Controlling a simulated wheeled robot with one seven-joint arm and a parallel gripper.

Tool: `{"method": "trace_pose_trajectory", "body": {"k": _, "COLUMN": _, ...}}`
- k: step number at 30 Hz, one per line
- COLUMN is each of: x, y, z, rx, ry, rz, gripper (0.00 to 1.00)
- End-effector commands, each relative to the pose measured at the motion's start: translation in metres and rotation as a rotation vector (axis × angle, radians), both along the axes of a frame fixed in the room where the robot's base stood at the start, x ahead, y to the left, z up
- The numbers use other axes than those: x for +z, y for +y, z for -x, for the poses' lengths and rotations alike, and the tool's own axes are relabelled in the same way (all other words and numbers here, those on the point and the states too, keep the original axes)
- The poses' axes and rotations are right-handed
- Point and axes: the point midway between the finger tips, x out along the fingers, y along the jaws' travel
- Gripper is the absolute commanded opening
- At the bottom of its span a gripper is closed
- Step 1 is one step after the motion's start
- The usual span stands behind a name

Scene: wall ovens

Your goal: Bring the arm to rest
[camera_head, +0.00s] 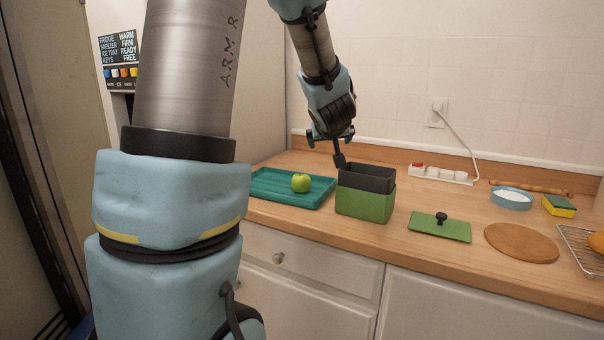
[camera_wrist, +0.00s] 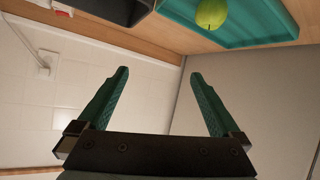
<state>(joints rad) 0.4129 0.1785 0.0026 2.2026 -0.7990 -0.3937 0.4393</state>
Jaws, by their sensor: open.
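My gripper (camera_head: 329,140) hangs above the back of the wooden counter, just behind and above the green box with its dark inner bin. In the wrist view my gripper (camera_wrist: 158,98) is open, its two teal fingers wide apart with nothing between them. The upper arm crosses the left half of the head view, and the forearm comes down from the top middle.
A teal tray (camera_head: 262,190) with a green apple (camera_head: 301,182) lies left of the green box (camera_head: 364,203). A green lid (camera_head: 440,227), round board (camera_head: 521,243), blue bowl (camera_head: 511,199), sponge (camera_head: 559,206) and power strip (camera_head: 440,174) are to the right.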

Motion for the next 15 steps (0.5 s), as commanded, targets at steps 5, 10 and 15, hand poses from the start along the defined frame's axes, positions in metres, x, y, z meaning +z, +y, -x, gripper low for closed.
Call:
{"method": "trace_pose_trajectory", "body": {"k": 5, "x": -0.077, "y": 0.057, "z": 0.09, "rx": -0.131, "ry": 0.356, "rz": -0.051, "gripper": 1.0}}
{"method": "trace_pose_trajectory", "body": {"k": 10, "x": -0.123, "y": 0.107, "z": 0.176, "rx": -0.152, "ry": 0.647, "rz": -0.121, "gripper": 1.0}}
{"method": "trace_pose_trajectory", "body": {"k": 15, "x": -0.142, "y": 0.141, "z": 0.232, "rx": -0.137, "ry": 0.821, "rz": -0.177, "gripper": 1.0}}
